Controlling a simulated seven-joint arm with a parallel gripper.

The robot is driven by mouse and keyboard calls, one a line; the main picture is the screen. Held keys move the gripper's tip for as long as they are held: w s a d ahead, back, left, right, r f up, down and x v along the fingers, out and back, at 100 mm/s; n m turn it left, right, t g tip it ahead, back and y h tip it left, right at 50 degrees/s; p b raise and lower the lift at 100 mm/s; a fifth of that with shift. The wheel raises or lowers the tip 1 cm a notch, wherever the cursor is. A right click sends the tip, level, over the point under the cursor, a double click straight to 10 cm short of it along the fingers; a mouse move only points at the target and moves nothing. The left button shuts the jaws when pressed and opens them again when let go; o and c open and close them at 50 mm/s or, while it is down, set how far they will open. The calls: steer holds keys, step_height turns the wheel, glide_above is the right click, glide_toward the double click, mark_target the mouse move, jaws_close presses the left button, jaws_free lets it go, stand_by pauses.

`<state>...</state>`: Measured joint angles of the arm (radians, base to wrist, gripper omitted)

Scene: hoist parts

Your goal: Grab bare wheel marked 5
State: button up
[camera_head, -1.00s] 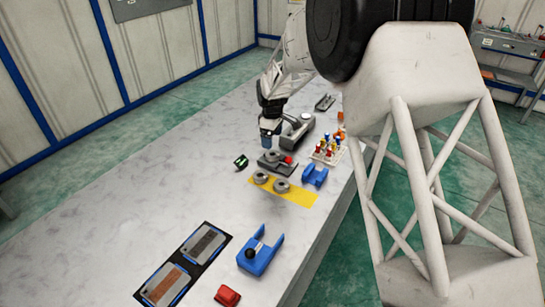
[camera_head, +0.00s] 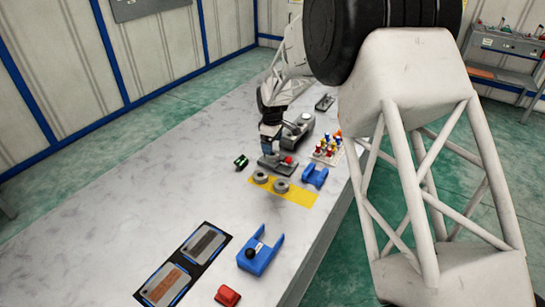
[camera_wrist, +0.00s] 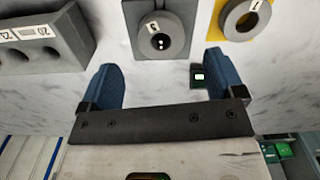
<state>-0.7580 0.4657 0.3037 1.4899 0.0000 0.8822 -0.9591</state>
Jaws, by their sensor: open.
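In the wrist view, a grey wheel with a dark centre (camera_wrist: 173,43) lies on a grey plate (camera_wrist: 133,8); its small white label seems to read 5. A second grey ring-like wheel (camera_wrist: 234,25), its label apparently 1, lies on a yellow mat (camera_wrist: 212,32). My gripper (camera_wrist: 163,82) is open and empty, its two blue fingers apart, with the label-5 wheel just ahead of the gap between them. In the head view, my gripper (camera_head: 269,151) is over the grey plate (camera_head: 284,170) and hides the wheel there. Two wheels (camera_head: 261,177) (camera_head: 282,187) sit on the yellow mat (camera_head: 300,196).
A red piece (camera_head: 288,160) is on the grey plate. A green item (camera_head: 241,161) is to its left and a blue bracket (camera_head: 315,176) to its right. A grey block with numbered labels (camera_wrist: 40,55) is close to the left finger. The table's left side is clear.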

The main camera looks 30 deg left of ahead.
steer(key=shift+f, duration=2.6)
steer(key=shift+s, duration=0.1)
steer(key=shift+a, duration=0.1)
steer(key=c, duration=1.3)
steer(key=shift+r, duration=0.2)
steer(key=shift+r, duration=0.5)
step_height(320, 180, up, 2)
steer(key=shift+r, duration=0.1)
steer(key=s+d, duration=0.3)
steer(key=s, duration=0.1)
steer(key=s+d+r, duration=0.1)
steer(key=s+d, duration=0.2)
steer(key=d, duration=0.1)
steer(key=s+d, duration=0.4)
steer(key=shift+s+r, duration=0.2)
steer(key=shift+s, duration=0.15)
